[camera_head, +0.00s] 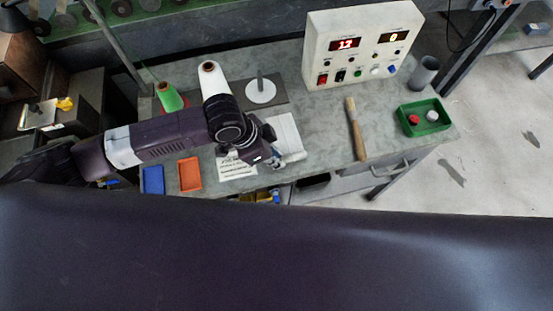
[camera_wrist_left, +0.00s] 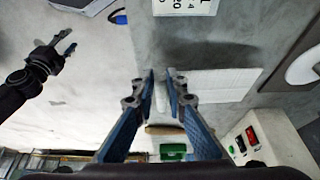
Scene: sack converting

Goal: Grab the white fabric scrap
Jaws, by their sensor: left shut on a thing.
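The white fabric scrap (camera_head: 287,128) is a flat, pale rectangle at the front of the grey workbench, beside my left gripper (camera_head: 286,160). In the left wrist view the scrap (camera_wrist_left: 218,84) spreads to the right of the fingers. My left gripper (camera_wrist_left: 162,82) is shut on the scrap's edge, with a thin strip of white between the blue-padded fingers. In the head view my wrist hides part of the scrap. My right gripper (camera_wrist_left: 68,43) shows at the left of the wrist view, away from the bench, with its fingers apart and nothing between them.
A control box (camera_head: 361,45) stands behind. Blue (camera_head: 152,180) and orange (camera_head: 190,174) trays and a printed sheet (camera_head: 237,165) are to the left. Bare bench lies between scrap and brush.

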